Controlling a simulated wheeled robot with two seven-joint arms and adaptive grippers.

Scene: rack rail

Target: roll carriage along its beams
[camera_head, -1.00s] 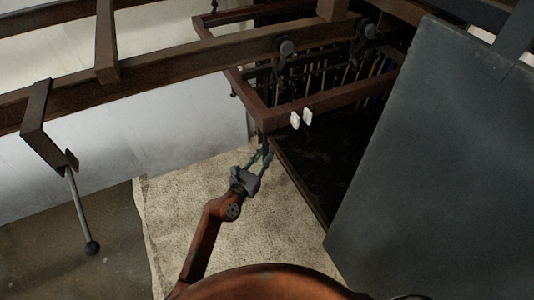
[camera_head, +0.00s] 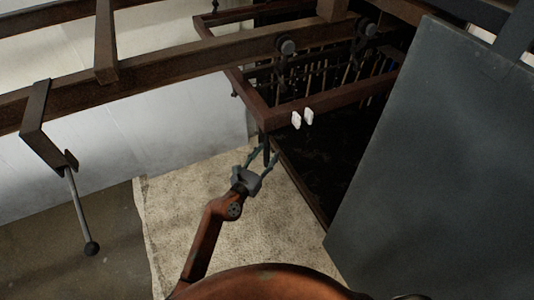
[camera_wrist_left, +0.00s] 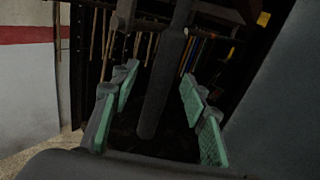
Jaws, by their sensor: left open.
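The carriage (camera_head: 262,113) is a reddish-brown frame with dark rollers (camera_head: 286,46) at the long brown beam (camera_head: 150,84). Two white blocks (camera_head: 302,119) sit on its front bar. A dark upright handle (camera_head: 266,150) hangs below its near corner. My left gripper (camera_head: 264,160) is open at the handle's lower end. In the left wrist view, the handle (camera_wrist_left: 165,85) stands between the spread green-padded fingers of the gripper (camera_wrist_left: 158,92), with gaps on both sides. My right gripper is not in view.
A large grey panel (camera_head: 440,170) fills the right side. A bracket with a ball-ended rod (camera_head: 78,210) hangs from the beam at left. Several thin rods (camera_head: 325,75) hang behind the carriage. The pale floor mat (camera_head: 190,215) around my left arm is clear.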

